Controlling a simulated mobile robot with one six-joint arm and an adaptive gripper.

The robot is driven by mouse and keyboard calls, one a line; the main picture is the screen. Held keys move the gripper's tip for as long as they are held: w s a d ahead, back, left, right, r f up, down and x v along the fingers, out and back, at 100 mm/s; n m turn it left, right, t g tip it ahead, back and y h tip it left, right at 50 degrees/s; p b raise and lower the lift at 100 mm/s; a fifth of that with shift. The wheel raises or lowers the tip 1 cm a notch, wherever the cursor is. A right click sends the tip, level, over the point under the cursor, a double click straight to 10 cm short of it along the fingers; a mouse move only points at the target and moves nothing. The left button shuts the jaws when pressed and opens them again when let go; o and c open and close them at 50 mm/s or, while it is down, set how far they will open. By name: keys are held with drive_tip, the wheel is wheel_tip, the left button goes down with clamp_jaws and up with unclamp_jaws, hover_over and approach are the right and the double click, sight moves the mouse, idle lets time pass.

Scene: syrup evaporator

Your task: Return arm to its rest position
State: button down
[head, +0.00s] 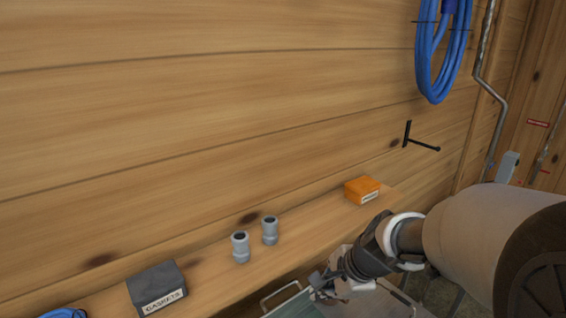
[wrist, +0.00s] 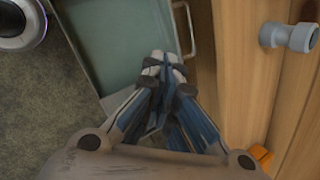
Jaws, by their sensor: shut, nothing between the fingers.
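My arm comes in from the right side of the head view. My gripper (head: 318,290) is low in that view, in front of the wooden shelf's edge and apart from the things on it. In the wrist view my gripper (wrist: 163,62) has its fingertips together with nothing between them. The fingers are over a teal-grey tray-like surface (wrist: 117,30) with a metal handle beside it.
A wooden shelf (head: 205,285) holds two grey pipe fittings, one here (head: 240,247) and one here (head: 270,230), a dark gaskets box (head: 157,287) and an orange box (head: 362,190). A black hook (head: 420,140) sticks out of the wall. A blue coiled hose (head: 428,70) hangs above.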

drive_tip(key=s+d+f+n+h+b, duration=0.1)
drive_tip(key=s+d+f+n+b, duration=0.1)
drive_tip(key=s+n+b, duration=0.5)
drive_tip(key=s+d+f+n+h+b, duration=0.2)
drive_tip(key=s+f+n+b, duration=0.3)
drive_tip(key=s, duration=1)
drive_tip(key=d+n+b, duration=0.1)
drive_tip(key=n+b, duration=0.1)
drive_tip(key=n, duration=0.2)
drive_tip(key=shift+s+f+t+h, duration=0.2)
drive_tip(key=shift+t+h, duration=0.1)
